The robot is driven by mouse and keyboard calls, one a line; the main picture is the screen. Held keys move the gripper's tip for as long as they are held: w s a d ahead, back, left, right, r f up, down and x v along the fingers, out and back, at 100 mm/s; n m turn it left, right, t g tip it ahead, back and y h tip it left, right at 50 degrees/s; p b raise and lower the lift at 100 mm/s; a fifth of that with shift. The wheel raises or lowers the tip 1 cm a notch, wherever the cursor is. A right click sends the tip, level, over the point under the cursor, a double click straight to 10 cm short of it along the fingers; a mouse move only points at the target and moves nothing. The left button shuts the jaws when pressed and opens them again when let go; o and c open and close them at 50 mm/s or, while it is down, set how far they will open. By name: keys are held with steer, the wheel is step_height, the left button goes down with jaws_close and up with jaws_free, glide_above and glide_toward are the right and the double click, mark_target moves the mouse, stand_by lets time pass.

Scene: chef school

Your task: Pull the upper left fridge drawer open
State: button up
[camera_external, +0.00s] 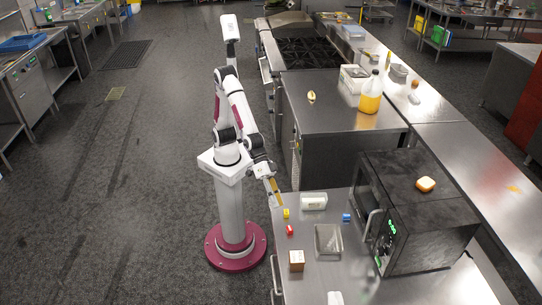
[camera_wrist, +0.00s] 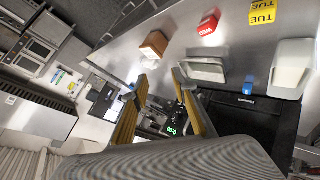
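The steel counter units show few of their fronts in the external view. A handle (camera_external: 277,276) stands out from the left side of the near counter, and another handle-like part (camera_external: 295,146) shows on the middle unit. I cannot tell which is the upper left fridge drawer; no drawer front is clearly seen, and none is visibly pulled out. My gripper (camera_external: 275,191) points down at the near counter's left corner, touching no handle that I can see. In the wrist view my gripper (camera_wrist: 160,78) has its two yellow fingers apart with nothing between them.
On the near counter are a yellow block (camera_external: 286,213), a red block (camera_external: 290,230), a blue block (camera_external: 346,217), a brown box (camera_external: 296,260), a metal tray (camera_external: 328,241) and a white container (camera_external: 314,201). A black microwave (camera_external: 425,215) stands right. The floor left of my base is clear.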

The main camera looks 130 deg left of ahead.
steer(key=w+d+f+n+t+h, duration=0.1)
steer(key=w+d+f+n+t, duration=0.15)
steer(key=d+f, duration=0.85)
steer(key=w+d+f+n+t+h, duration=0.1)
steer(key=w+d+f+n, duration=0.15)
steer(key=d+f, duration=0.9)
steer(key=m+t+h, duration=0.3)
steer(key=t, duration=0.3)
glide_toward(274, 273)
steer(key=shift+w+d+g, duration=0.15)
steer(key=shift+w+d, duration=0.05)
steer(key=shift+w, duration=0.3)
steer(key=shift+w+d+g, duration=0.1)
steer(key=shift+w+d, duration=0.15)
steer(key=shift+w, duration=0.25)
steer(key=shift+w, duration=0.1)
steer(key=shift+x, duration=3.85)
steer(key=shift+r, duration=0.1)
